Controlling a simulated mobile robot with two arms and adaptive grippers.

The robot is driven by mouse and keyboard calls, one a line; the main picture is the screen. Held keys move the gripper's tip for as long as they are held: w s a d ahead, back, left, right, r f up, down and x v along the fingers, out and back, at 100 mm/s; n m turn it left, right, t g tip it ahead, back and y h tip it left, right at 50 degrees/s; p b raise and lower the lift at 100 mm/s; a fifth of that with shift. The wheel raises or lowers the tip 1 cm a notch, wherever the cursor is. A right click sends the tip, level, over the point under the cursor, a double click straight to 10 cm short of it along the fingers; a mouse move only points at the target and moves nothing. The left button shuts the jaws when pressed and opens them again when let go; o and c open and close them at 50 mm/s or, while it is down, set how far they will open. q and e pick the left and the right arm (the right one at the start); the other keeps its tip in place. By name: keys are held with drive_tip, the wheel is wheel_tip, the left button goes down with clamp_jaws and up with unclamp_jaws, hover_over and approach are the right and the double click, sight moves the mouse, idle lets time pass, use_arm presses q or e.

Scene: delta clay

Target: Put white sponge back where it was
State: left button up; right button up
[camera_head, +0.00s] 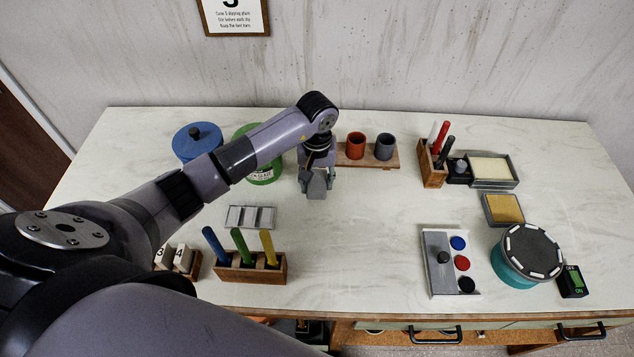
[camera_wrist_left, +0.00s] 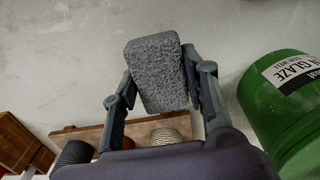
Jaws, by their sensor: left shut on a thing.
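My left gripper (camera_head: 317,190) hangs over the back middle of the table, in front of a wooden cup board. In the left wrist view my left gripper (camera_wrist_left: 163,95) is shut on a rough, porous block, the sponge (camera_wrist_left: 158,72). It looks grey here rather than clearly white. In the head view the sponge is hard to tell apart from the fingers. My right gripper is in neither view.
A wooden board (camera_head: 370,160) holds an orange cup (camera_head: 356,145) and a grey cup (camera_head: 384,147). Left are green (camera_head: 262,177) and blue (camera_head: 197,138) tubs. A three-slot tray (camera_head: 250,217) lies in front. The table's middle is clear.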

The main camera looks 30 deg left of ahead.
use_arm(q)
wheel_tip(320, 180, down, 2)
drive_tip(key=shift+f, duration=0.1)
drive_tip(key=shift+f, duration=0.3)
drive_tip(key=o, duration=1.1)
drive_tip(key=shift+r, duration=0.1)
